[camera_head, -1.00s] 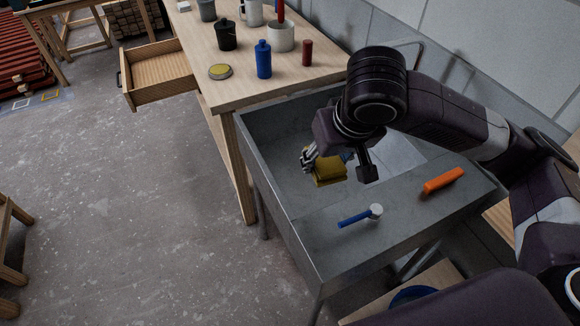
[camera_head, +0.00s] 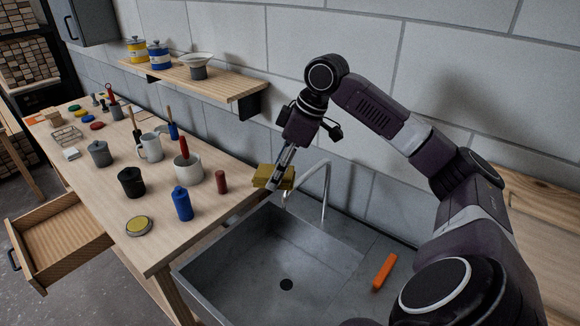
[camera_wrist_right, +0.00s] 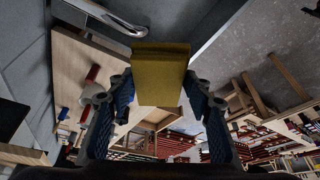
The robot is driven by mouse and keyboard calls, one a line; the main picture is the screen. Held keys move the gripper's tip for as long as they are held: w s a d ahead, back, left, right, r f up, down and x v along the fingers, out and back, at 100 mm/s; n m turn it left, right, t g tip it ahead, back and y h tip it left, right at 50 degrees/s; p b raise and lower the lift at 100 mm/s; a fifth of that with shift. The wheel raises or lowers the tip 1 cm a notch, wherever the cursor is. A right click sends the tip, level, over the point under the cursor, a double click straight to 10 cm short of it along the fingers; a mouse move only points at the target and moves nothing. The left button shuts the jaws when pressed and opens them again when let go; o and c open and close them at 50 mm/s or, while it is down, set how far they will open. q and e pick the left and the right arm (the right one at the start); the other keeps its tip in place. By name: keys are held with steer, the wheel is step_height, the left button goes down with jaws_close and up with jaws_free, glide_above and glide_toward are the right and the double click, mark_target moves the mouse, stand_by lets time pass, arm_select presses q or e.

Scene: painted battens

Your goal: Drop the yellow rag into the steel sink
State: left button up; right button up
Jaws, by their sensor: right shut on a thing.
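The yellow rag (camera_head: 268,177) is a folded, blocky cloth held in my right gripper (camera_head: 282,174). In the right wrist view the rag (camera_wrist_right: 160,72) sits between the two blue-padded fingers (camera_wrist_right: 158,100), which are shut on it. In the head view the gripper points down and holds the rag in the air, by the tap and above the far-left side of the steel sink. The grey steel sink (camera_head: 255,262) has an empty-looking basin with a dark drain hole. My left gripper is not in view.
A tap (camera_head: 318,190) rises at the sink's back. An orange object (camera_head: 384,271) lies on the drainboard. The wooden bench (camera_head: 110,190) on the left carries a blue bottle (camera_head: 182,204), a dark red cylinder (camera_head: 221,181), mugs and tins. A shelf (camera_head: 205,82) hangs behind; a drawer (camera_head: 60,240) stands open.

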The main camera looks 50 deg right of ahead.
steer(key=shift+w+d+r, duration=0.15)
steer(key=shift+f, duration=0.2)
steer(key=shift+f+b, duration=0.3)
steer(key=shift+f, duration=0.45)
step_height(320, 180, down, 4)
steer(key=b, duration=0.3)
steer(key=shift+b, duration=0.4)
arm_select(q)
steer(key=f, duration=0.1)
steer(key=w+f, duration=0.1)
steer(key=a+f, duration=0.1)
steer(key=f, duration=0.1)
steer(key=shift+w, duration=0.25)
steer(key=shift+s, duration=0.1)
arm_select(e)
steer(key=o, duration=1.1)
